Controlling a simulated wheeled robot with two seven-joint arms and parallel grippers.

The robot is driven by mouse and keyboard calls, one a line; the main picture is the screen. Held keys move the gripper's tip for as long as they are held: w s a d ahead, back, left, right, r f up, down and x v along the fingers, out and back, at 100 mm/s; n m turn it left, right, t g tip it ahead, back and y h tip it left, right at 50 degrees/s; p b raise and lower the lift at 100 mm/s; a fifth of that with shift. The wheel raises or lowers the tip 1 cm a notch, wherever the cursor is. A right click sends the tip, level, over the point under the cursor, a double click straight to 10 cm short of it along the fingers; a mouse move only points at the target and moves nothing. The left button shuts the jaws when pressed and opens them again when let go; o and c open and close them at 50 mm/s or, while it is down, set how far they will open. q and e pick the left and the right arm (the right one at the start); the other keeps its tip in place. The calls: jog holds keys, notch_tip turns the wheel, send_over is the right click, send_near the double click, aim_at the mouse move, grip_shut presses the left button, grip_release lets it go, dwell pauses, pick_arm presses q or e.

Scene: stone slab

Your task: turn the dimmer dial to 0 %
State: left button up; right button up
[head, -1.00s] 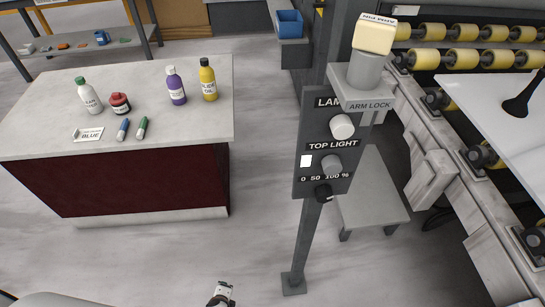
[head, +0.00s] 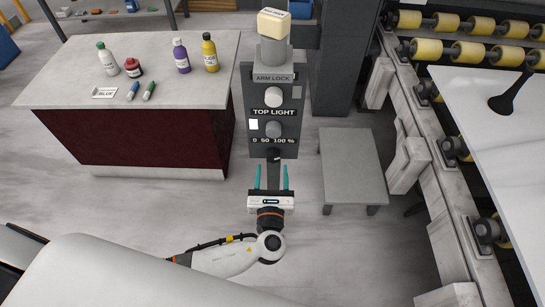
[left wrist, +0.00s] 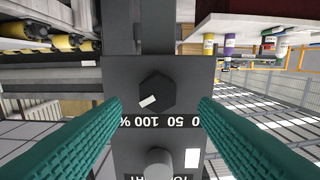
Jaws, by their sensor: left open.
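The dimmer dial (head: 273,154) is a black knob at the bottom of the dark switch panel (head: 246,100), under the "0 50 100 %" scale. In the left wrist view the dial (left wrist: 157,90) appears upside down, its white mark pointing lower left, toward the "100 %" print. My left gripper (head: 271,168) is open and empty, its teal fingers pointing at the panel, just below the dial in the head view. In the left wrist view its fingers (left wrist: 160,108) lie on either side of the dial, apart from it. My right gripper is not in view.
A grey low table (head: 352,165) stands right, a bottle counter (head: 70,80) left, a roller conveyor (head: 440,180) far right.

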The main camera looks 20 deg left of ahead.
aim_at(273, 158)
pick_arm(q)
jog(key=x, duration=0.3)
jog(key=shift+w, duration=0.35)
jog(key=shift+w+a, duration=0.15)
jog(key=shift+w, duration=0.2)
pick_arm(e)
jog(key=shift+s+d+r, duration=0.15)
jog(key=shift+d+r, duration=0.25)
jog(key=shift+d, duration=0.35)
pick_arm(q)
jog(key=shift+c, duration=0.2)
